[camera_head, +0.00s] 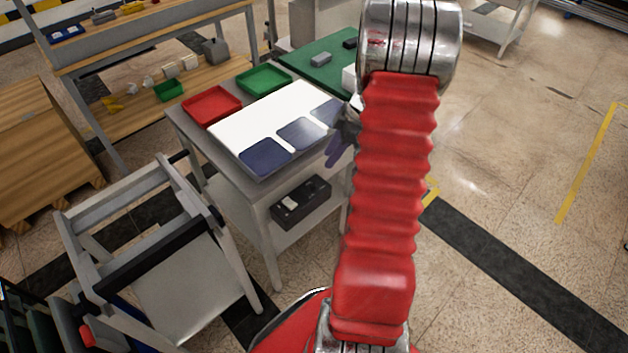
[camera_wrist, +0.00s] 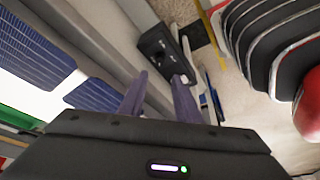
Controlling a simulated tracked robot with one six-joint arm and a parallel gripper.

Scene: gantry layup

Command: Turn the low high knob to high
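A black control box (camera_head: 301,201) sits on the lower shelf of the grey workbench. It also shows in the wrist view (camera_wrist: 158,48), just beyond my fingertips. Small details show on its face, but they are too small to tell which is the low high knob or how it is set. My gripper (camera_wrist: 160,75) has two purple fingers standing apart with nothing between them. In the head view my gripper (camera_head: 338,150) is beside the bench's right edge, above and to the right of the box, partly hidden by my red arm.
The workbench top holds a white board (camera_head: 262,112) with dark blue panels (camera_head: 265,157), a red tray (camera_head: 211,106) and a green tray (camera_head: 264,80). A grey cart (camera_head: 165,250) stands at the left. Open floor lies to the right of my arm.

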